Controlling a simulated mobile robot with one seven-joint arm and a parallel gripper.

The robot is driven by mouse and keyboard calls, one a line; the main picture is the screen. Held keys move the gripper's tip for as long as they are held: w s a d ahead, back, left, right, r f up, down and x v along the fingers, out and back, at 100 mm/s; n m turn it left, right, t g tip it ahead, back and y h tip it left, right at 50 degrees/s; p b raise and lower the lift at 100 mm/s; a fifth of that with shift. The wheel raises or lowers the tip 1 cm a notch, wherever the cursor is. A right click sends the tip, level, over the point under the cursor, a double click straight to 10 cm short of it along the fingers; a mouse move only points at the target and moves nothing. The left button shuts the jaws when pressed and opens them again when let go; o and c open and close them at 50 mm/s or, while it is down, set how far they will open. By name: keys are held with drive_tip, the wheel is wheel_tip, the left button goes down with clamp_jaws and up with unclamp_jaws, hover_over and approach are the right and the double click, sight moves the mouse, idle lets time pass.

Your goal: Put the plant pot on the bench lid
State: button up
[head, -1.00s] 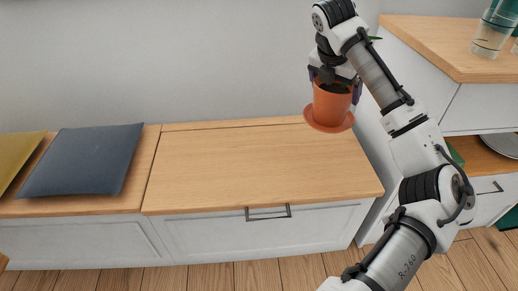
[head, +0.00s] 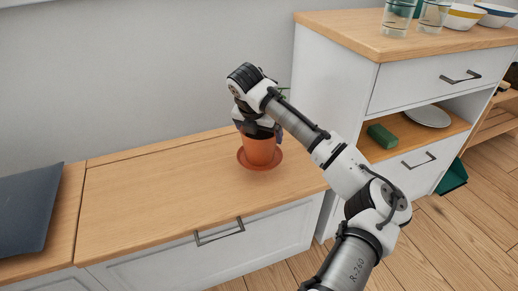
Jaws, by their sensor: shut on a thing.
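The plant pot (head: 260,151) is orange terracotta with a saucer (head: 272,163) at its base. It is upright over the right part of the bench lid (head: 160,195), a light wood top. The saucer looks to be at the lid's surface, but I cannot tell whether it touches. My gripper (head: 258,131) is shut on the pot's rim from above. A little green of the plant shows behind my wrist; most of it is hidden by my arm.
A dark cushion (head: 32,212) lies on the bench's left section. A white cabinet (head: 330,85) stands right of the bench, with glasses (head: 397,18) and bowls (head: 465,17) on top. The lid's left and middle are clear.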

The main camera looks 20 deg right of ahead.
drive_tip(key=shift+f+b, duration=0.65)
drive_tip(key=shift+f, duration=1.75)
drive_tip(key=shift+r, duration=0.1)
drive_tip(key=o, duration=1.5)
drive_tip(key=shift+o, duration=0.2)
drive_tip(key=p+v, duration=0.3)
drive_tip(key=v, duration=0.9)
drive_tip(key=shift+a, duration=0.1)
